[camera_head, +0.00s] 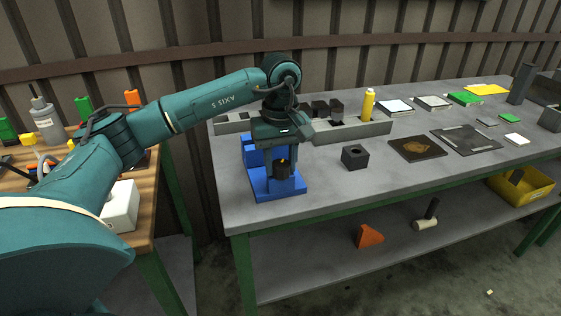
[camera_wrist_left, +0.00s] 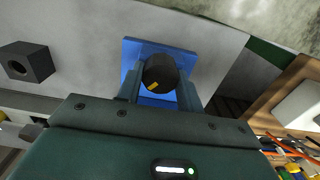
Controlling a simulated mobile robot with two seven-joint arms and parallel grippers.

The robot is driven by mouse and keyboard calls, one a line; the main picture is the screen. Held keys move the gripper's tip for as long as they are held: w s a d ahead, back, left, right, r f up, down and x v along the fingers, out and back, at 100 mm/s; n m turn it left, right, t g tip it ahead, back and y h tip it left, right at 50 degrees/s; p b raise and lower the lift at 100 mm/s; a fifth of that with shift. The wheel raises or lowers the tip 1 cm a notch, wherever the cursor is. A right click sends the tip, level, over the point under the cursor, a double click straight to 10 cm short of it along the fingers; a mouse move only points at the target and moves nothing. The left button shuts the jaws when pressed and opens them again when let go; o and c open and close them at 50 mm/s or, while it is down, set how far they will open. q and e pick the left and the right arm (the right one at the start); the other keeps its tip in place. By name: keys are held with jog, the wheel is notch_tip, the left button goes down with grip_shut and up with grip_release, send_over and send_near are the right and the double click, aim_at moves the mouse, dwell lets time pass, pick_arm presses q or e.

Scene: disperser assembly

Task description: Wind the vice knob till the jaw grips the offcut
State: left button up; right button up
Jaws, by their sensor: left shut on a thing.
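The blue vice (camera_head: 290,189) stands at the left front corner of the grey bench. Its dark round knob (camera_head: 283,171) faces upward and carries a small yellow mark, which shows clearly on the knob (camera_wrist_left: 160,72) in the wrist view. My left gripper (camera_head: 282,165) comes down over the vice from above, with one finger on each side of the knob, and is shut on it. The jaw is mostly hidden by my gripper, and I cannot make out the offcut. My right gripper is not in view.
A dark block with a hole (camera_head: 355,157) stands right of the vice. A long grey rail (camera_head: 350,133) and a yellow bottle (camera_head: 368,104) are behind. A brown plate (camera_head: 418,148) lies farther right. The bench front between vice and block is clear.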

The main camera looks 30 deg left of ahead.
aim_at(280, 163)
pick_arm(q)
jog(key=o, duration=1)
notch_tip(280, 163, up, 13)
jog(key=shift+r+p, duration=0.1)
jog(key=shift+p, duration=0.5)
